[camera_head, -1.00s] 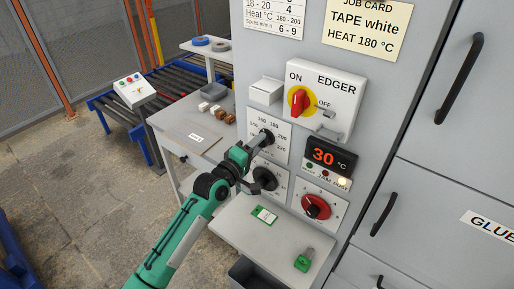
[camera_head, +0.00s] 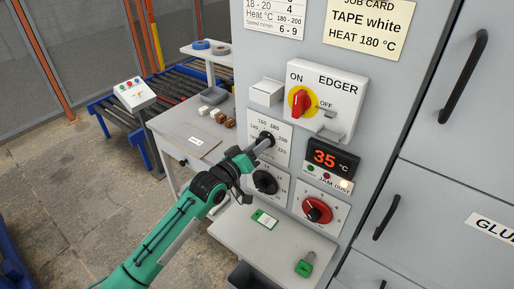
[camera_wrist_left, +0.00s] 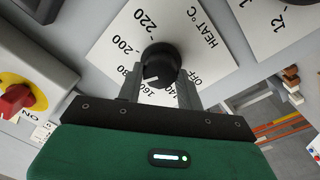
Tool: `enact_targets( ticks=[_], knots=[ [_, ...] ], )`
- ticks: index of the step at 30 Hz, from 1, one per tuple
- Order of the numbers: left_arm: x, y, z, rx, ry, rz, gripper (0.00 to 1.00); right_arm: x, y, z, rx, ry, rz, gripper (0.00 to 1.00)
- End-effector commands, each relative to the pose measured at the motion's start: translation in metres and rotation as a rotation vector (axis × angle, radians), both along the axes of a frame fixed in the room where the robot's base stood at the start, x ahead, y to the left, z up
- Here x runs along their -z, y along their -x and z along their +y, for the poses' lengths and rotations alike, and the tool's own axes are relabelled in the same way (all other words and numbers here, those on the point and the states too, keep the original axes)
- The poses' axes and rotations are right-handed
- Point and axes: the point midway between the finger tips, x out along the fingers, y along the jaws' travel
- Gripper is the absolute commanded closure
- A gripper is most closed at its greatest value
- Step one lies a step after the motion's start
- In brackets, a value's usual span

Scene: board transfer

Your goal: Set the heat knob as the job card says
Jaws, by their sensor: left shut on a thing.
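The job card (camera_head: 366,28) on the cabinet reads TAPE white, HEAT 180 °C. The black heat knob (camera_wrist_left: 160,62) sits on a white scale plate (camera_wrist_left: 205,35) marked HEAT °C, with OFF and numbers up to 220. My left gripper (camera_head: 262,144) is shut on the heat knob; its two fingers (camera_wrist_left: 158,90) lie on either side of it in the wrist view. The knob's pale pointer line faces down-left there, toward the 160 to 180 side; fingers partly hide these numbers. The display (camera_head: 330,159) reads 35 °C. My right gripper is not in view.
Below are another black knob (camera_head: 265,182) and a red knob (camera_head: 318,210). The red EDGER switch (camera_head: 300,103) is above. A shelf (camera_head: 240,232) holds a green tag (camera_head: 264,219) and a green-based item (camera_head: 304,266). A side table (camera_head: 180,128) stands left.

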Motion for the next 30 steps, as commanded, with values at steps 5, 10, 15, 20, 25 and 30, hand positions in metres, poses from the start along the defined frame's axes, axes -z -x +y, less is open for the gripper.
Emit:
enact_targets(
  ticks=[5, 10, 15, 20, 25, 30],
  knots=[
    [0.0021, 0.0004, -0.0003, 0.001, -0.019, -0.008, 0.86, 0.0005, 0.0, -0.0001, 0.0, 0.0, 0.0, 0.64],
    [0.0022, 0.0005, -0.0004, 0.0, -0.021, -0.01, 0.86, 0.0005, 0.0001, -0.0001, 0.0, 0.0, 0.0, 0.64],
    [0.0023, 0.0005, -0.0004, 0.0, -0.021, -0.01, 0.86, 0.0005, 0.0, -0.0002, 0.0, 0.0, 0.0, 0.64],
    [0.0019, 0.0004, -0.0003, 0.0, -0.021, -0.01, 0.42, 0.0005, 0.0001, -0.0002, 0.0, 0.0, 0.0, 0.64],
    [0.0011, 0.0002, -0.0001, 0.0, -0.019, -0.011, 0.42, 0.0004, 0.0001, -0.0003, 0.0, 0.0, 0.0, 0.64],
    [0.0018, 0.0022, 0.0016, 0.0, -0.019, -0.011, 0.42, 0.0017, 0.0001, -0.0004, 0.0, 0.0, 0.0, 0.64]
  ],
)
